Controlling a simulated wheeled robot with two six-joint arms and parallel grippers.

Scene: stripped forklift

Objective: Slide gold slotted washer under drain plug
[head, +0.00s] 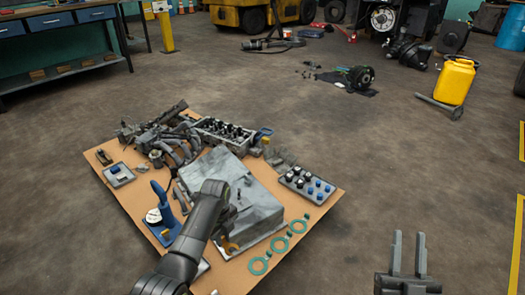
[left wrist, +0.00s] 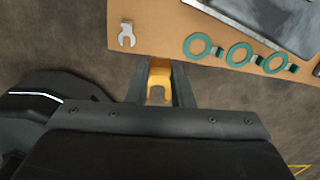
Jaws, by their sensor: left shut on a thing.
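My left gripper (left wrist: 160,88) is shut on the gold slotted washer (left wrist: 158,74), which sits between its fingers with its slot visible in the left wrist view. In the head view, the gold washer (head: 231,246) shows at the near side of a large grey metal block (head: 225,170), partly hidden by my left arm. I cannot tell whether it touches the block. I cannot clearly identify the drain plug; a small dark upright part stands on the block's top. My right gripper (head: 408,254) is open and empty over the floor at the lower right.
The block lies on a tan board (head: 320,200) among engine parts. Green rings (head: 280,244) lie along its near right edge, and a tray of knobs (head: 307,185) at the right. A silver slotted piece (left wrist: 127,34) lies on the board.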

